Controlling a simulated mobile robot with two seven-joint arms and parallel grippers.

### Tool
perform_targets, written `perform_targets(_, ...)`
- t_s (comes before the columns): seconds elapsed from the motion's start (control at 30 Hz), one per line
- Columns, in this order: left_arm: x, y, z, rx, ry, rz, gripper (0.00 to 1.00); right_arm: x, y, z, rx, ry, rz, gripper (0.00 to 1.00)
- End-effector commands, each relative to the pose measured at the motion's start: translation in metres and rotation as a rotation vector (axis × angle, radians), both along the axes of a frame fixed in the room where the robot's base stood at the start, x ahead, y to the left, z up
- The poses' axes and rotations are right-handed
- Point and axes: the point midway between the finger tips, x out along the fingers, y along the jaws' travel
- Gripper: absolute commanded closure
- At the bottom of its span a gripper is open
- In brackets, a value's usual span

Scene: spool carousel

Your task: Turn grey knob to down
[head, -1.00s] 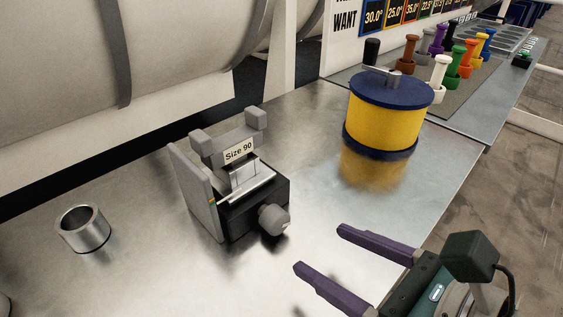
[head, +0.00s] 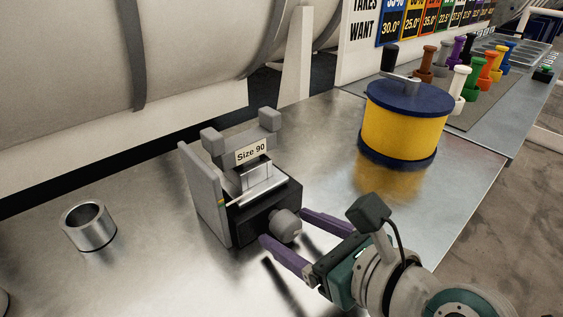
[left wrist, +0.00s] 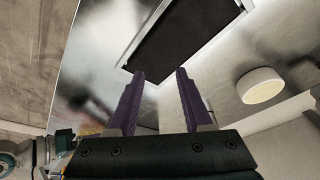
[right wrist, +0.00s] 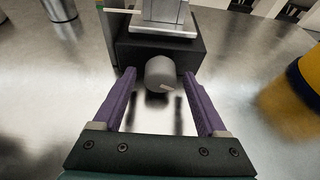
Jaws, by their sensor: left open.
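The grey knob (head: 285,225) sticks out of the front of the black block (head: 262,212) on the vise-like fixture marked "Size 90". It also shows in the right wrist view (right wrist: 161,74), with a small pale mark on its lower right face. My right gripper (head: 284,225) is open, with one purple finger on each side of the knob. In the right wrist view gaps show between the knob and both fingers (right wrist: 159,80). My left gripper (left wrist: 159,74) is open and empty in the left wrist view, away from the knob; it is not in the head view.
A metal ring (head: 88,225) stands on the metal table at left. A yellow drum with a blue lid and crank (head: 403,122) stands at right. Several coloured pegs (head: 490,72) stand behind it. The table between ring and fixture is clear.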

Motion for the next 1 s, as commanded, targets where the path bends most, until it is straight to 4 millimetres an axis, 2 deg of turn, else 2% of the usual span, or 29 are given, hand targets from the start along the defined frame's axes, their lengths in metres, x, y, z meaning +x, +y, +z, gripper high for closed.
perform_targets(0.07,0.0000,0.0005,0.0000,0.002,0.000,-0.002,0.50,-0.0001,-0.0002,0.0000,0.000,0.000,0.000,0.35)
perform_targets(0.63,0.0001,0.0002,0.0001,0.001,0.000,0.000,0.50,-0.0003,-0.0004,-0.0001,-0.001,-0.001,0.000,1.00)
perform_targets(0.83,0.0002,-0.0012,0.0026,-0.005,0.000,0.004,0.50,-0.0006,0.0003,0.0009,-0.019,-0.014,-0.001,1.00)
perform_targets(1.0,0.0002,-0.0023,0.0092,-0.010,-0.001,0.006,0.50,-0.0016,0.0017,0.0009,-0.140,-0.103,-0.002,1.00)
